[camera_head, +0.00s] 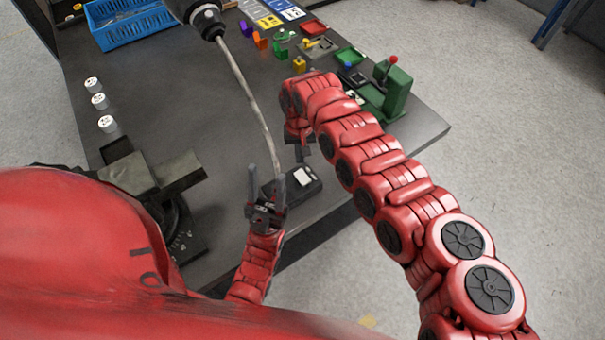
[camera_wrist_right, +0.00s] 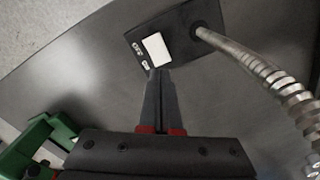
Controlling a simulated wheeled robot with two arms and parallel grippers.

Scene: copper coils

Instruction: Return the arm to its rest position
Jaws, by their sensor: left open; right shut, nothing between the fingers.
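My right arm (camera_head: 385,165) reaches in from the lower right over the table and bends down at its far end. Its gripper (camera_head: 301,155) hangs above the table beside the dark lamp base. In the right wrist view the two fingers of the right gripper (camera_wrist_right: 160,75) are together with nothing between them, and their tips lie in front of the lamp base (camera_wrist_right: 150,45). My left gripper (camera_head: 265,175) stands at the table's near edge, fingers up and spread apart, empty. No copper coil can be made out.
A lamp's bent metal neck (camera_head: 250,100) rises from its base (camera_head: 300,183) between my grippers. A green press (camera_head: 392,90) stands near the right table corner, by my right arm. A vise (camera_head: 150,175), white cylinders (camera_head: 100,101) and a blue crate (camera_head: 125,32) are at left.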

